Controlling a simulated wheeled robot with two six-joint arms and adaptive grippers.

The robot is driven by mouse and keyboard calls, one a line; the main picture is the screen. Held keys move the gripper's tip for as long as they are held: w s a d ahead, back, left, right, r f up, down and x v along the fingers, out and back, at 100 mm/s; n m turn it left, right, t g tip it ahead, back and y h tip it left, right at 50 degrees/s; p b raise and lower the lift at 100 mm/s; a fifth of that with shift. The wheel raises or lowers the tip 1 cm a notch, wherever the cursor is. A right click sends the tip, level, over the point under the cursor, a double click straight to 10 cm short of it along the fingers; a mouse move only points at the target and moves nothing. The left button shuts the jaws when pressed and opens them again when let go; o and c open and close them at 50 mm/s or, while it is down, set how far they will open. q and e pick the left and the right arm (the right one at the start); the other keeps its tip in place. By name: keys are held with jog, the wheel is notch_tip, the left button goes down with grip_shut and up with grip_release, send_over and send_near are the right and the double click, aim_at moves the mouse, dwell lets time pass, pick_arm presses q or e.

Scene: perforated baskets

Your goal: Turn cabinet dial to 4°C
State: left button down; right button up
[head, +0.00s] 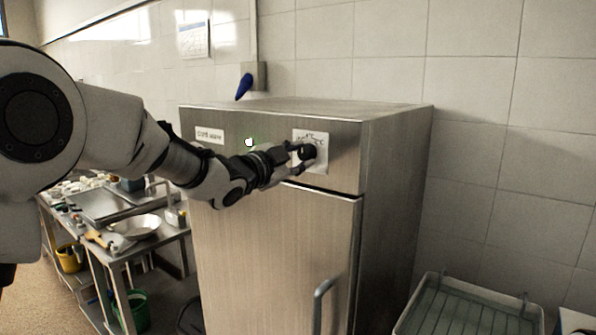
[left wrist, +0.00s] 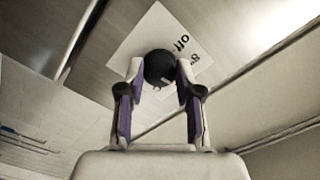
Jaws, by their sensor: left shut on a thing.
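The steel cabinet (head: 270,240) stands in the middle of the head view. Its black round dial (head: 307,152) sits on a white scale plate (head: 323,138) at the upper right of the front. My left gripper (head: 300,157) is at the dial, with its fingers shut on either side of it. In the left wrist view the gripper (left wrist: 161,75) holds the dial (left wrist: 159,66) between its fingertips. The white plate (left wrist: 130,50) there shows "off" and part of an "8". A light mark shows on the dial, but its exact setting is unclear. My right gripper is out of view.
The cabinet door has a vertical handle (head: 319,305). A steel table (head: 98,250) with pans stands at left.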

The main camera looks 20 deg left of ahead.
pick_arm(q)
jog(key=shift+m+b, duration=0.5)
jog(key=shift+m, duration=0.2)
jog(key=shift+r, duration=0.1)
jog(key=c, duration=0.8)
grip_release()
jog(key=shift+o, duration=0.2)
jog(key=v, duration=0.7)
